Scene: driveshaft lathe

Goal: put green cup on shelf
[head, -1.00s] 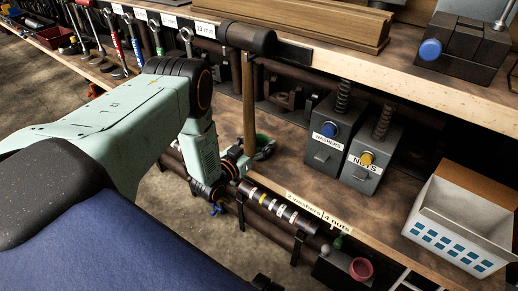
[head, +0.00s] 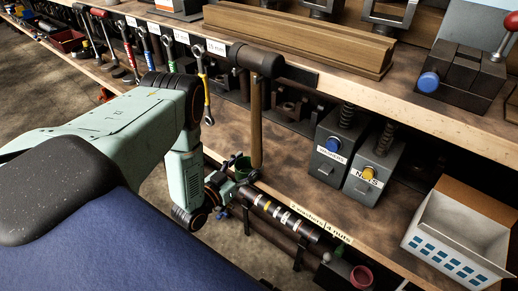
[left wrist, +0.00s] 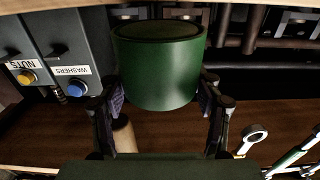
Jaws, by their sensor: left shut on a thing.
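The green cup (head: 241,164) is held by my left gripper (head: 229,176) near the front edge of the lower shelf (head: 290,150), just left of a hanging wooden handle. In the left wrist view the green cup (left wrist: 158,70) fills the upper middle, and my left gripper's fingers (left wrist: 160,98) close on its two sides. The arm partly hides the cup in the head view. I cannot tell whether the cup touches the shelf. The upper wooden shelf (head: 440,98) runs above. My right gripper is not in view.
The wooden handle (head: 256,125) hangs from the upper edge close to the cup. Grey WASHERS (head: 331,150) and NUTS (head: 368,178) dispensers and a white box (head: 455,245) stand to the right. Wrenches (head: 201,85) hang at left.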

